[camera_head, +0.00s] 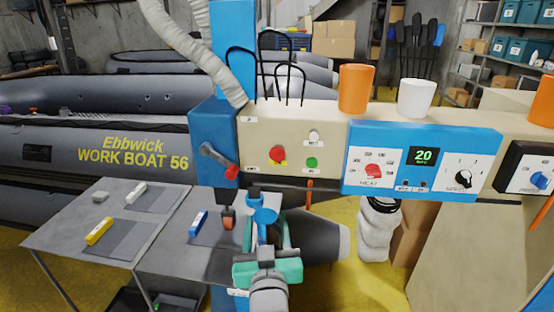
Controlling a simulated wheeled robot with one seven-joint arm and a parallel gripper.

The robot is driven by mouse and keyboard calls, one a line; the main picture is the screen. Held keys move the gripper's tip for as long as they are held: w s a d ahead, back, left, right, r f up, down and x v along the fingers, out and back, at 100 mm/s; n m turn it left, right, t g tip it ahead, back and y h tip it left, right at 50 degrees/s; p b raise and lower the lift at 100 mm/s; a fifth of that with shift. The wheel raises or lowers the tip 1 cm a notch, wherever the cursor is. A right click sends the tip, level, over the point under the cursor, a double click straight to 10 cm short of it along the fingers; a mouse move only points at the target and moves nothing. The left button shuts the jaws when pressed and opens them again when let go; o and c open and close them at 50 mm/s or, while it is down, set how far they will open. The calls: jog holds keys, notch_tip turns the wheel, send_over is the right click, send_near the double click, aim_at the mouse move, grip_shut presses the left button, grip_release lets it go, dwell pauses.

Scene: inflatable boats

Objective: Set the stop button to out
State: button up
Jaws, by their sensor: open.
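The stop button appears to be the red mushroom-shaped button (278,154) on the left of the cream control panel (255,132). I cannot tell from this angle whether it is in or out. A green button (312,162) and a white knob or lamp (314,136) sit to its right. My gripper (262,208) is below the panel, lower than the red button and apart from it. It is open and I see nothing held in it; its fingertips are small and partly hidden by my teal and grey wrist.
A blue box with a red-tipped lever (219,160) stands left of the panel. A blue heat unit (424,160) is to the right. Cups (356,88) stand on top, near black wire loops. Grey tables (170,210) with small blocks are at lower left. Space before the panel looks free.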

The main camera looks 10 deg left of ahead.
aim_at(276, 154)
notch_tip(276, 154, up, 11)
jog(key=h, duration=0.4)
jog(key=shift+t, duration=0.3)
jog(key=w, duration=1.1)
jog(key=shift+w+a, duration=0.1)
jog(key=shift+w, duration=0.2)
